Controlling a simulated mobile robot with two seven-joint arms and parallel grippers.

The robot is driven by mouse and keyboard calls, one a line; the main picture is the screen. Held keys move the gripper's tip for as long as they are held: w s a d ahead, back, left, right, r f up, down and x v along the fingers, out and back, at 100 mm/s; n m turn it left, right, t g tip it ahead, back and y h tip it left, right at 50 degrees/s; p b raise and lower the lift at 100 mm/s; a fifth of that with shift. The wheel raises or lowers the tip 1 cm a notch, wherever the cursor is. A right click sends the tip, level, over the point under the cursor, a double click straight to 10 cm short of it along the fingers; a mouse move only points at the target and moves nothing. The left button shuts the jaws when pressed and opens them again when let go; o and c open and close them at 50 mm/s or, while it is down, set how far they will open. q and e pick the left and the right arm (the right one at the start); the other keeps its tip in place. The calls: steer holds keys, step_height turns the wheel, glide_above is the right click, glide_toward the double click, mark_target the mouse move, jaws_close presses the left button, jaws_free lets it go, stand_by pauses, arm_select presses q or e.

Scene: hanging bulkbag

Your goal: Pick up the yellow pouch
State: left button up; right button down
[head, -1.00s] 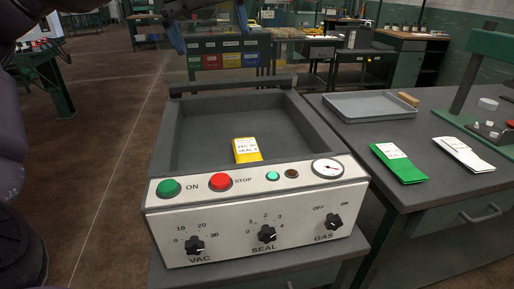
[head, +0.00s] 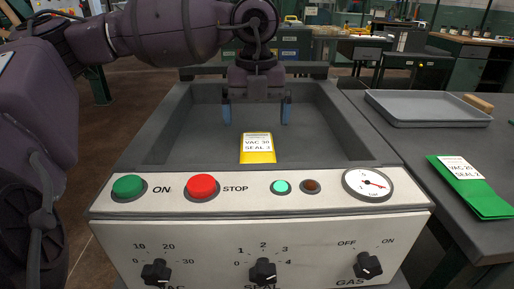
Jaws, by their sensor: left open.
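The yellow pouch (head: 258,148) lies in the grey chamber of the sealing machine (head: 190,150), close to its front panel. A white label on the pouch reads "VAC 30 SEAL" and a number that is hard to read. My left gripper (head: 256,112) reaches in from above and points down over the chamber. Its two blue-tipped fingers are spread apart, with nothing between them. In the picture the fingers are just above and behind the pouch's far end, apart from it. My right gripper is not in view.
The front panel carries a green ON button (head: 129,187), a red STOP button (head: 202,187), a gauge (head: 368,184) and knobs. On the right table are a grey tray (head: 425,108) and a green pouch (head: 470,185). The chamber walls surround the pouch.

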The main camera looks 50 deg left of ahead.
arm_select(q)
steer(key=shift+d+f+b, duration=0.1)
steer(key=shift+f+b, duration=0.25)
steer(key=shift+f, duration=2.85)
steer(key=c, duration=1)
steer(key=shift+r, duration=0.2)
steer(key=shift+c, duration=0.2)
step_height(320, 180, up, 11)
step_height(320, 180, up, 6)
steer(key=b, duration=0.2)
glide_above(257, 143)
step_height(257, 143, up, 3)
steer(key=p, duration=0.2)
steer(key=shift+s+f+p, duration=0.1)
steer(key=shift+p, duration=0.3)
